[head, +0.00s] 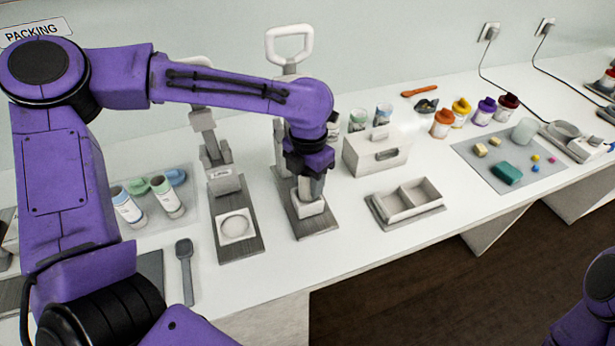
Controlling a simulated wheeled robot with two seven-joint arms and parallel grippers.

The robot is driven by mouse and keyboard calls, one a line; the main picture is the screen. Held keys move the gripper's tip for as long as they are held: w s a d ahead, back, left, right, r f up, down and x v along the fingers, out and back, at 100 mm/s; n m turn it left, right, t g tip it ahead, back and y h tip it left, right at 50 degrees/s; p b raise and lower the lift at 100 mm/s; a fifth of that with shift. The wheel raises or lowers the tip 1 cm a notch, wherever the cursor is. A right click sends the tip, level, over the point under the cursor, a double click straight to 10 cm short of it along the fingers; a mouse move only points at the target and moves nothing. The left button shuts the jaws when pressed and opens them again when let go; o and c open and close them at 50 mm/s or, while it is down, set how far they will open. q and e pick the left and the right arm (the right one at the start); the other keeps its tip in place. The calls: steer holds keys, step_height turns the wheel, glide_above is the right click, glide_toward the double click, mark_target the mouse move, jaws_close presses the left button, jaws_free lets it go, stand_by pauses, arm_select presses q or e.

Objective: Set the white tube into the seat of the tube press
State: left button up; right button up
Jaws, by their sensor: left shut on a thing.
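My left gripper (314,190) points down over the tube press (317,225), the one with a tall white loop handle and a grey base. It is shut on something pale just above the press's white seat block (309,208). This looks like the white tube, but fingers and wrist hide most of it. I cannot tell whether it is in the seat or just above it. My right gripper is out of view; only part of my right arm shows at the lower right.
Left of the press stands another press (242,250) with a round dish on a white plate. A drawer box (375,152) and divided tray (407,201) stand right.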

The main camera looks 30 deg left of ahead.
arm_select(q)
steer(key=shift+f, duration=0.25)
stand_by(0.4)
steer(key=o, duration=1.2)
steer(key=shift+c, duration=0.2)
step_height(320, 180, up, 6)
steer(key=p, duration=0.6)
steer(key=shift+p, duration=0.35)
